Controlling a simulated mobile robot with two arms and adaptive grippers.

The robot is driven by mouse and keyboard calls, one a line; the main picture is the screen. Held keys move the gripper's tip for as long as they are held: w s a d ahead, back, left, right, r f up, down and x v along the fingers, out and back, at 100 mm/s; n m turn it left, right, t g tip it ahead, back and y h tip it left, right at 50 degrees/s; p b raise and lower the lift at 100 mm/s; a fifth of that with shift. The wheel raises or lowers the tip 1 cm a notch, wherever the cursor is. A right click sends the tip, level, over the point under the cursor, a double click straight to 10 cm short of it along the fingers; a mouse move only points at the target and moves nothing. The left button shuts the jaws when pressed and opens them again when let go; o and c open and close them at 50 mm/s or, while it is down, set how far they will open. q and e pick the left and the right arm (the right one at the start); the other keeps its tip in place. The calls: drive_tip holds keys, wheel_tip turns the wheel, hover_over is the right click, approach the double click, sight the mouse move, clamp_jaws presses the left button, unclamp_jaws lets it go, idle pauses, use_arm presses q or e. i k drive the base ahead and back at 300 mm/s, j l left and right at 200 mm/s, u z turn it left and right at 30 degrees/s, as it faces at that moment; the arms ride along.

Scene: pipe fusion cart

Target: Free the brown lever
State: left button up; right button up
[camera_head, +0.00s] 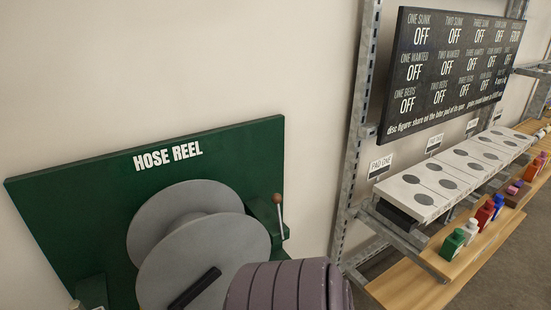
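The brown lever (280,213) stands nearly upright at the right side of the hose reel, with a brown knob on top and a thin pale shaft. Its foot meets a green bracket (265,216) on the green board (75,190) marked "HOSE REEL". The grey reel (200,255) has two round flanges and sits just left of the lever. A dark bar (194,288) lies across the front flange. Nothing covers the lever's knob. What holds the lever cannot be made out. Neither of my grippers is in view.
A ribbed purple-grey rounded object (290,287) fills the bottom centre below the lever; I cannot tell what it is. To the right, a metal rack (357,130) carries a dark display board (450,68), pale pads (425,193) and a wooden shelf (455,268) with several coloured bottles.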

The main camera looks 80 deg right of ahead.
sight(277, 199)
drive_tip(key=z, duration=2.6)
